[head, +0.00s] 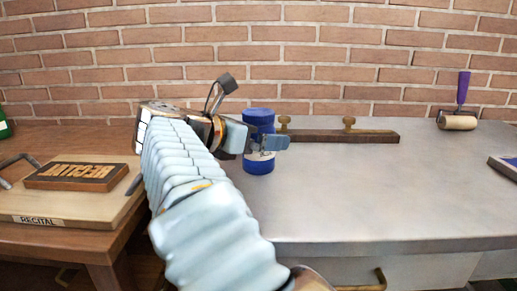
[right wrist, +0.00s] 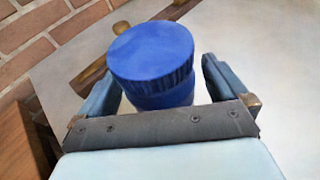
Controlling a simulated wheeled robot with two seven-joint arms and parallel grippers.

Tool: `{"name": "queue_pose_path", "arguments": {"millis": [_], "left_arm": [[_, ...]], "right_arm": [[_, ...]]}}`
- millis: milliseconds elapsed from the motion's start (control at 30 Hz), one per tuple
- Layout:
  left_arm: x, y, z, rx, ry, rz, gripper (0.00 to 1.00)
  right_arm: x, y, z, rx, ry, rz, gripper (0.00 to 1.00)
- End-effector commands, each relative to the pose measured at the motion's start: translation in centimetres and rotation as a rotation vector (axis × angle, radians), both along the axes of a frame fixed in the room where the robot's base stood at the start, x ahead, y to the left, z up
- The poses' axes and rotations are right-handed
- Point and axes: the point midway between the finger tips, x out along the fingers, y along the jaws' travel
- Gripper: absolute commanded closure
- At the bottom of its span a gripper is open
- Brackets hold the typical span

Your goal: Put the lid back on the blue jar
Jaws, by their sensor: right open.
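The blue jar (head: 258,165) stands upright near the left end of the grey table, with a pale label partly showing. A ribbed blue lid (head: 258,116) is on top of it; I cannot tell whether it is fully seated. In the right wrist view the lid (right wrist: 150,52) is seen from above, with a strip of the jar (right wrist: 162,99) below it. My right gripper (head: 266,143) is open, one finger on each side of the jar, and hides its middle in the head view. Gaps show between fingers and lid in the wrist view. My left gripper is not in view.
A dark wooden bar (head: 340,136) with brass knobs lies behind and right of the jar. A roller with a purple handle (head: 462,92) stands at the far right. A wooden board (head: 70,208) with a letter block (head: 75,177) lies left. The table's middle is clear.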

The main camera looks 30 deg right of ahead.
Motion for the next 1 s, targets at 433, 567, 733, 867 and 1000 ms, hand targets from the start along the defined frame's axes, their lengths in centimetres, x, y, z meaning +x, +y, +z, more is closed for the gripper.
{"name": "queue_pose_path", "arguments": {"millis": [433,567,733,867,1000], "left_arm": [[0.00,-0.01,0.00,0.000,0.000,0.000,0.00],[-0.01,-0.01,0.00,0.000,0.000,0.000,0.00],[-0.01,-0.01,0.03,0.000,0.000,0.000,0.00],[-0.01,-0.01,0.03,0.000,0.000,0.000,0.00],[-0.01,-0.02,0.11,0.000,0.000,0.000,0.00]], "right_arm": [[0.00,0.03,0.02,0.000,0.000,0.000,0.61],[0.00,0.03,0.02,0.000,0.000,0.000,0.81],[0.00,0.04,0.19,-0.003,-0.002,0.001,1.00],[0.00,0.04,0.18,-0.003,-0.002,0.001,1.00],[0.01,0.04,0.42,-0.003,-0.002,0.002,1.00]]}}
